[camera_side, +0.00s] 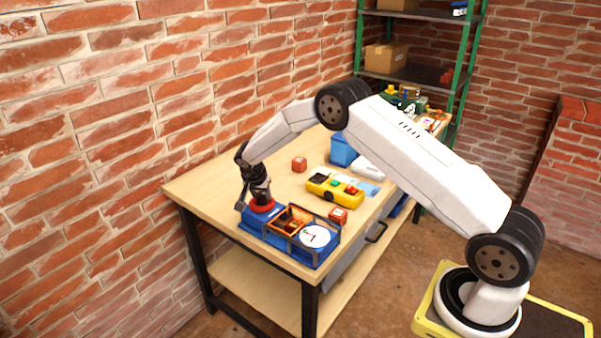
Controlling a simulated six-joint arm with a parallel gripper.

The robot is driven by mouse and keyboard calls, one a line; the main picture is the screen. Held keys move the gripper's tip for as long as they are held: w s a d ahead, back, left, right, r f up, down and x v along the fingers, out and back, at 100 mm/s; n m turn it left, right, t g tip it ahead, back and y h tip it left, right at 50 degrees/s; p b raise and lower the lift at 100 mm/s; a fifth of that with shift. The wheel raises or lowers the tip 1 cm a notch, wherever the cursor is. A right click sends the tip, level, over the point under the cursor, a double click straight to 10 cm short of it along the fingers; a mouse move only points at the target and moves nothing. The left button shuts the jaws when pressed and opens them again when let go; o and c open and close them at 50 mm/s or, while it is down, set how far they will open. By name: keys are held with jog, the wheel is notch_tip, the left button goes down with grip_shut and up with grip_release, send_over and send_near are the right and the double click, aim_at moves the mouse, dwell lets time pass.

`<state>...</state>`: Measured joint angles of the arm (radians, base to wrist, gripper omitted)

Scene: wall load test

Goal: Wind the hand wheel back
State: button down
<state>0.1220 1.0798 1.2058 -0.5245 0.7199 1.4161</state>
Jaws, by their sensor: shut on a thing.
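The hand wheel (263,207) is red and sits at the left end of a blue test rig (289,243) near the front corner of the workbench. My gripper (260,200) points down over the wheel and is shut on it; the fingertips are small and partly hidden. Beside the wheel, the rig carries an orange-framed section (291,220) with dark parts inside. At its right end is a round white dial (314,236) with a pointer, too small to read.
A yellow control box (335,191) with coloured buttons lies behind the rig. A blue bin (342,150) is further back. The bench's left area (215,186) is clear, close to the brick wall.

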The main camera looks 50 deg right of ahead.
jog(key=shift+n, duration=0.5)
jog(key=n, duration=0.2)
jog(key=n+t+y, duration=0.1)
jog(key=n, duration=0.1)
jog(key=shift+s+n+t, duration=0.15)
jog(key=shift+n+t, duration=0.15)
jog(key=shift+d+n+t+y, duration=0.1)
jog(key=shift+n+t+y, duration=0.3)
jog(key=shift+n, duration=0.95)
jog(key=shift+n+t+y, duration=0.1)
jog(key=shift+n+y, duration=0.6)
jog(key=shift+n, duration=0.65)
jog(key=shift+d+n+y, duration=0.1)
jog(key=shift+n+y, duration=0.9)
jog(key=shift+n, duration=1.6)
jog(key=shift+d+n+g+y, duration=0.1)
jog(key=shift+n+g+y, duration=0.3)
jog(key=shift+n, duration=0.95)
jog(key=shift+n+g+y, duration=0.2)
jog(key=shift+n+y, duration=0.4)
jog(key=shift+n, duration=0.75)
jog(key=shift+c, duration=1.1)
grip_release()
